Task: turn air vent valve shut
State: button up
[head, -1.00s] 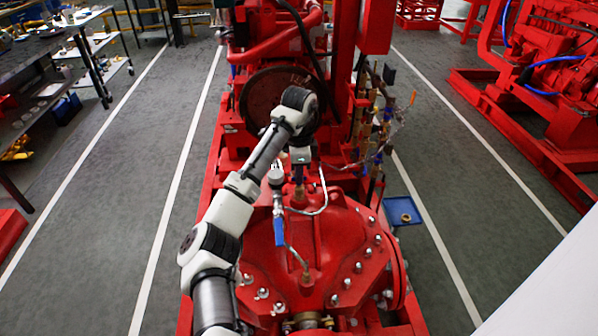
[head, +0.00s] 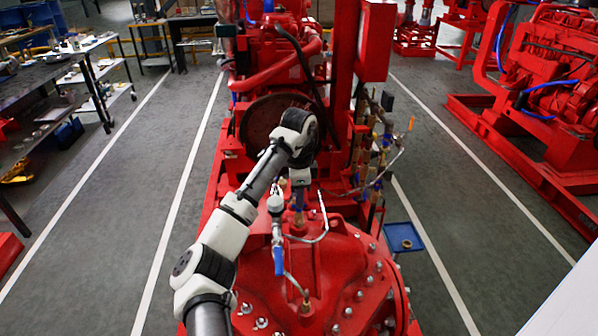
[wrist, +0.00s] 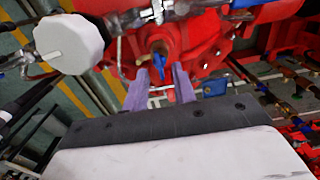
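The air vent valve, a small brass fitting with a blue handle (wrist: 158,65), is on top of the red pump casing (head: 335,260). In the wrist view, my gripper (wrist: 160,82) points at it, with two pale purple fingers apart on either side of the handle. I cannot tell whether a finger touches it. In the head view, my gripper (head: 299,200) points down at the top of the casing, and the valve is mostly hidden there.
A white round gauge (wrist: 68,43) stands close left of my gripper; it also shows in the head view (head: 276,203). Below it hangs another blue lever (head: 278,261). Thin pipes run beside them. A blue tray (head: 415,247) lies right of the pump.

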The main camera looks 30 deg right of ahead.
notch_tip(320, 180, up, 12)
jog(key=shift+b, duration=0.45)
dwell(0.4)
